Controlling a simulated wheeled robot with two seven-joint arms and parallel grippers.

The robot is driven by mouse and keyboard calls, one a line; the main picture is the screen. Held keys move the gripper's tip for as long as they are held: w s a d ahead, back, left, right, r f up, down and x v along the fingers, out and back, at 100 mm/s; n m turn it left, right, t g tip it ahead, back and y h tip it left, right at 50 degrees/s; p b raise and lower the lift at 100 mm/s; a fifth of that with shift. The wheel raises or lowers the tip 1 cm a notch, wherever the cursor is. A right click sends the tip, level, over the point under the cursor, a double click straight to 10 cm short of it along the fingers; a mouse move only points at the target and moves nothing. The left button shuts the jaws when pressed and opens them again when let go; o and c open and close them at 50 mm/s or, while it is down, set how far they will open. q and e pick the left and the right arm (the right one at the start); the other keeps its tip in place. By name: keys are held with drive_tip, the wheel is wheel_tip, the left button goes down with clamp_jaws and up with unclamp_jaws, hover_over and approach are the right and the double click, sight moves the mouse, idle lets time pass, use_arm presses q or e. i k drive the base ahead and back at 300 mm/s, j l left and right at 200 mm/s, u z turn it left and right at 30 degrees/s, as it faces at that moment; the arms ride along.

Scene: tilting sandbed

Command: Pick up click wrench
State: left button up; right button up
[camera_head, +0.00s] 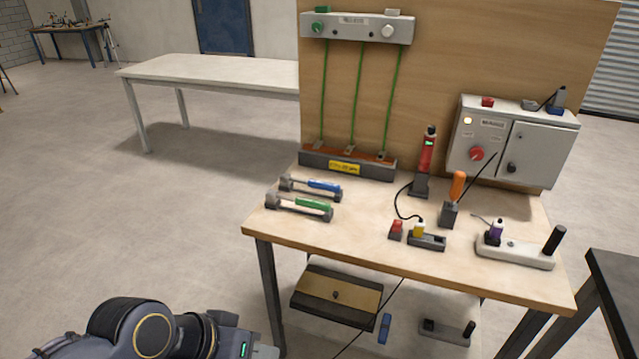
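Two wrench-like tools lie on the left part of the wooden workbench top (390,258). One has a blue handle (324,186) and the one in front of it has a green handle (312,203). Both have grey heads at their left ends. No readable label shows which tool is the click wrench. My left gripper (262,351) is at the bottom edge, below and in front of the bench's left side, apart from the tools. Its fingers are mostly cut off by the frame, so its opening cannot be seen. My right gripper is not in view.
A red upright tool (427,153) and an orange-handled tool (457,186) stand in holders on the bench. A control box (546,152) and a slotted rack (322,167) are behind. A white fixture (514,252) sits at right.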

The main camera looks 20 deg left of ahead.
sight(273, 197)
drive_tip(key=i+j+u, duration=0.25)
drive_tip(key=i+j, duration=0.15)
drive_tip(key=i+j+u, duration=0.25)
drive_tip(key=i, duration=0.3)
drive_tip(key=j, duration=0.05)
